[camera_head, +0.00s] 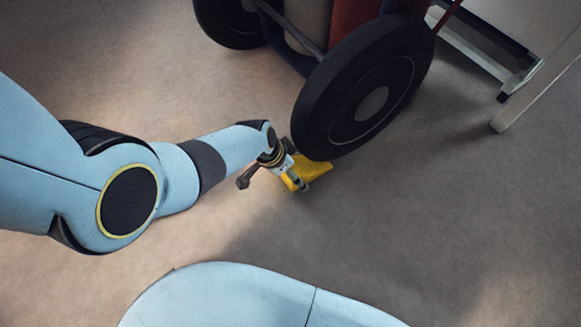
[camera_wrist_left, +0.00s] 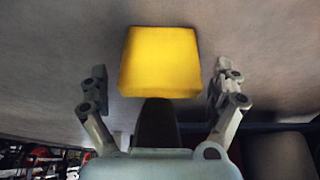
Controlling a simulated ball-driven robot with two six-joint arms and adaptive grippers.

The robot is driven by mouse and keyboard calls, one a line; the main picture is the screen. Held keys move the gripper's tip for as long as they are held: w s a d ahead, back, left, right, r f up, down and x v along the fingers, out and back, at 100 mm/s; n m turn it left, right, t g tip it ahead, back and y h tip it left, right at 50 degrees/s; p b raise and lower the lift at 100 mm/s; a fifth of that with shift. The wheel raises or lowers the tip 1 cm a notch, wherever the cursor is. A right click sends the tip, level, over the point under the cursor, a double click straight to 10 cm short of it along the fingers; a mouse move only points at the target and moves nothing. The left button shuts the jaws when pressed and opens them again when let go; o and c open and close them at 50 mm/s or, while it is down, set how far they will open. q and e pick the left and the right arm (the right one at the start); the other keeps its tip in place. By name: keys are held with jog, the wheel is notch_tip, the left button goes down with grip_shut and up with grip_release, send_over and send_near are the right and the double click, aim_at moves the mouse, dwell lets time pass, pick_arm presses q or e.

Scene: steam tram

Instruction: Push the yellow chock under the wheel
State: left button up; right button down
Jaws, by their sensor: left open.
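The yellow chock (camera_head: 318,169) lies on the floor at the lower edge of the large black wheel (camera_head: 362,88) in the head view. The wheel hides part of it, and I cannot tell whether they touch. My left gripper (camera_head: 280,178) is at the chock's near left side, with its fingers spread. In the left wrist view the chock (camera_wrist_left: 160,62) appears ahead, centred between the open fingers of my left gripper (camera_wrist_left: 159,82), with space on both sides. My right gripper is not in view.
A second black wheel (camera_head: 230,20) stands at the top left, joined to the first by a metal frame. A pale metal leg (camera_head: 530,95) and rail stand at the top right. The floor right of and below the chock is clear.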

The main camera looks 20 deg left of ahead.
pick_arm(q)
jog(key=c, duration=1.5)
